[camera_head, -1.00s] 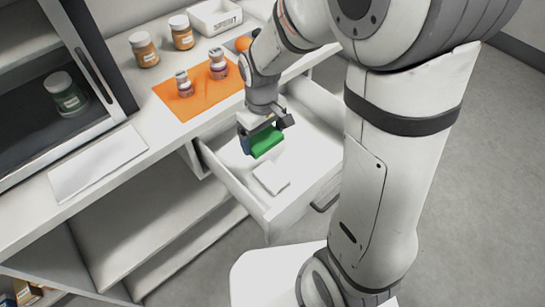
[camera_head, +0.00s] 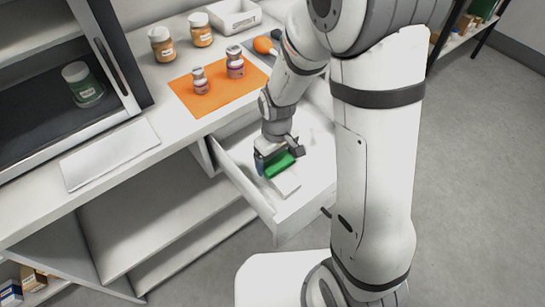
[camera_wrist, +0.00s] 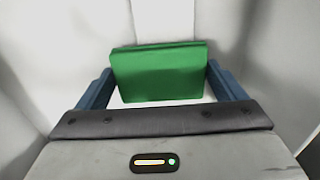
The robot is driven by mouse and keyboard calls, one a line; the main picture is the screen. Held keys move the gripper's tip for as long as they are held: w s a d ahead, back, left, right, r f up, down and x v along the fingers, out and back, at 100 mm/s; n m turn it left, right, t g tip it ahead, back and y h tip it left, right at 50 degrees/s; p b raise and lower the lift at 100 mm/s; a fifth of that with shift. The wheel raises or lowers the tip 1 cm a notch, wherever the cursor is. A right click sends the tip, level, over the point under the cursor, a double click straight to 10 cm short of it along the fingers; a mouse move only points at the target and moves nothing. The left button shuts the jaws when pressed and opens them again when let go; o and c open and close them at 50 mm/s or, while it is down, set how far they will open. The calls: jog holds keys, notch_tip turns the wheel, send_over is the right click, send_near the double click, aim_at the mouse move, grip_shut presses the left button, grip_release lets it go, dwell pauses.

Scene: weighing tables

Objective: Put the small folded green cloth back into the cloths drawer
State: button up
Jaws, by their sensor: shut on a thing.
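The small folded green cloth (camera_head: 279,164) is held between the jaws of my gripper (camera_head: 277,160), over the open drawer (camera_head: 247,187). In the wrist view the green cloth (camera_wrist: 158,74) lies between the two blue fingers of my gripper (camera_wrist: 160,88), and the drawer's pale walls rise on both sides. A white folded cloth (camera_head: 286,185) lies in the drawer, just in front of the green one and partly covered by it in the head view. I cannot tell whether the green cloth touches the white one or the drawer floor.
On the counter an orange mat (camera_head: 217,99) bears two small jars. Two brown jars, a white bin (camera_head: 232,16) and an orange ball-like thing (camera_head: 263,45) stand behind. The drawer's front wall and sides enclose the gripper.

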aim_at(276, 160)
jog(key=shift+f+b, duration=0.3)
jog(key=shift+f, duration=0.2)
jog(key=o, duration=0.7)
notch_tip(276, 160, up, 13)
jog(key=p, duration=0.3)
jog(key=s+d+r+m, duration=0.2)
jog(key=s+d+r, duration=0.1)
jog(key=s+d+r+m+t, duration=0.1)
jog(key=s+d+r+m, duration=0.1)
jog(key=s+d, duration=0.2)
jog(key=s+d+r+m+t, duration=0.1)
jog(key=s+d+r+m, duration=0.1)
jog(key=s+d+r, duration=0.1)
jog(key=shift+s+d+r+m, duration=0.3)
jog(key=shift+s+d+m, duration=0.1)
jog(key=shift+s, duration=0.2)
